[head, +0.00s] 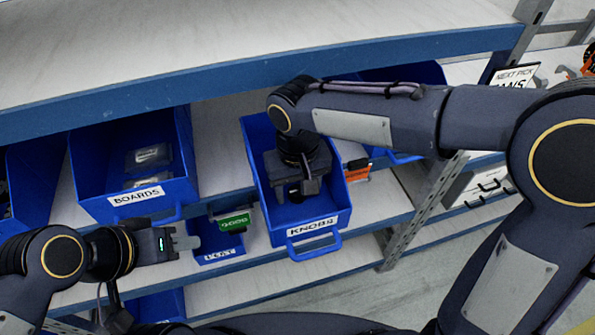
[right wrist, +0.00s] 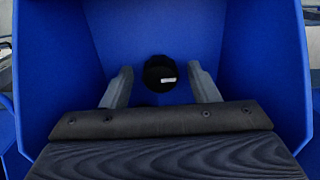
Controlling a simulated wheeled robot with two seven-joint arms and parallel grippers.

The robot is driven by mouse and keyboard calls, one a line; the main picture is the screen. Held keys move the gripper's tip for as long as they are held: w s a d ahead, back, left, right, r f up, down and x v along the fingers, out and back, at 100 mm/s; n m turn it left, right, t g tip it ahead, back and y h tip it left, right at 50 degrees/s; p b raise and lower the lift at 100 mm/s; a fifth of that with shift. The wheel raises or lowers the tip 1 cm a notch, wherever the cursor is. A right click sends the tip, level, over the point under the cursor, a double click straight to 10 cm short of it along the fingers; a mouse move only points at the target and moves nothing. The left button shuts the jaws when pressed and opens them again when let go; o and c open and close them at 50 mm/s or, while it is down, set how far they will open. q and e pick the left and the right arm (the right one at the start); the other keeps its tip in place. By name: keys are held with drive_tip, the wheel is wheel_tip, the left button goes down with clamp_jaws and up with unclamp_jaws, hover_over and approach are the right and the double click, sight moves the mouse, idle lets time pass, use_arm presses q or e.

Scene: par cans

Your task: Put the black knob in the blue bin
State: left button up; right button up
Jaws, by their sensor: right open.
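The black knob (right wrist: 160,72), round with a small pale mark, lies inside a blue bin in the right wrist view. The blue bin (head: 332,220) carries a KNOBS label and juts from the shelf in the head view. My right gripper (right wrist: 163,82) is open inside this bin, with one finger on each side of the knob in the picture; I cannot tell whether they touch it. In the head view my right gripper (head: 298,190) reaches down into the bin and hides the knob. My left gripper (head: 188,240) is left of the KNOBS bin; its jaw opening is unclear.
A blue BOARDS bin (head: 180,190) with grey packets stands to the left. A small blue bin (head: 215,257) and a green item (head: 235,222) sit near my left gripper. An orange item (head: 357,170) is right of the KNOBS bin. The upper shelf edge (head: 200,80) runs above.

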sight(298, 191)
wheel_tip(298, 191, up, 12)
idle(0.4)
drive_tip(key=shift+f, duration=0.15)
